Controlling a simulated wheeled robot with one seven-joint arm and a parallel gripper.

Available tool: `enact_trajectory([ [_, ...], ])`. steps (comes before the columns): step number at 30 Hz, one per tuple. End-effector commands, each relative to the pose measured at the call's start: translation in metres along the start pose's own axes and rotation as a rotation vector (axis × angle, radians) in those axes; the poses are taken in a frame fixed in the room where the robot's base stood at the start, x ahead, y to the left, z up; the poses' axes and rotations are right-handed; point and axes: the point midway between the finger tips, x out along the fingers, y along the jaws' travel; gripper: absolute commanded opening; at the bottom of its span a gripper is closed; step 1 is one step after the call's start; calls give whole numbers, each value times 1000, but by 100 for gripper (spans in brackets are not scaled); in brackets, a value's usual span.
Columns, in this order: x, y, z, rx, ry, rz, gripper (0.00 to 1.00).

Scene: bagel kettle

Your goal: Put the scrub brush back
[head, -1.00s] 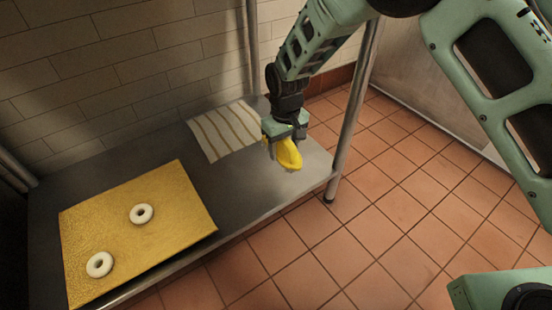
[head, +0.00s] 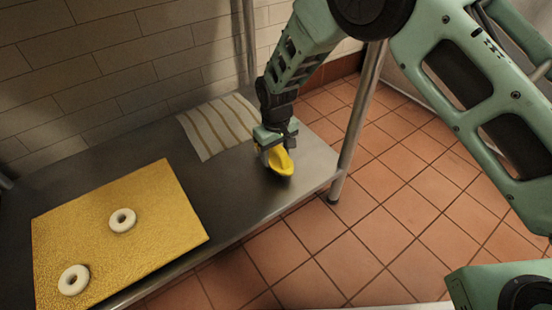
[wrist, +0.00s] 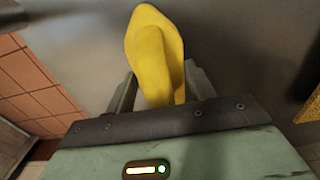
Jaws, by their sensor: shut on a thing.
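My gripper (head: 276,152) is shut on the yellow scrub brush (head: 283,163). It holds the brush low over the bare right end of the steel table (head: 240,185). In the wrist view the brush (wrist: 154,50) sticks out ahead between the two fingers. The brush's underside is hidden, and I cannot tell whether it touches the table top.
A striped cloth (head: 218,125) lies on the table behind and left of my gripper. A golden board (head: 150,210) with two white bagels (head: 122,220) lies to the left. A metal table leg (head: 358,120) stands at the right, beside the tiled floor (head: 400,200).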

Motion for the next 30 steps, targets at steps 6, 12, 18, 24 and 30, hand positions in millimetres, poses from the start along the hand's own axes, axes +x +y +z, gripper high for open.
enact_trajectory([
  [6,8,0,0,0,2,0,29],
  [12,10,0,0,0,1,0,29],
  [18,10,0,0,0,0,0,76],
  [24,9,0,0,0,1,0,76],
  [30,-15,0,0,-1,1,0,76],
])
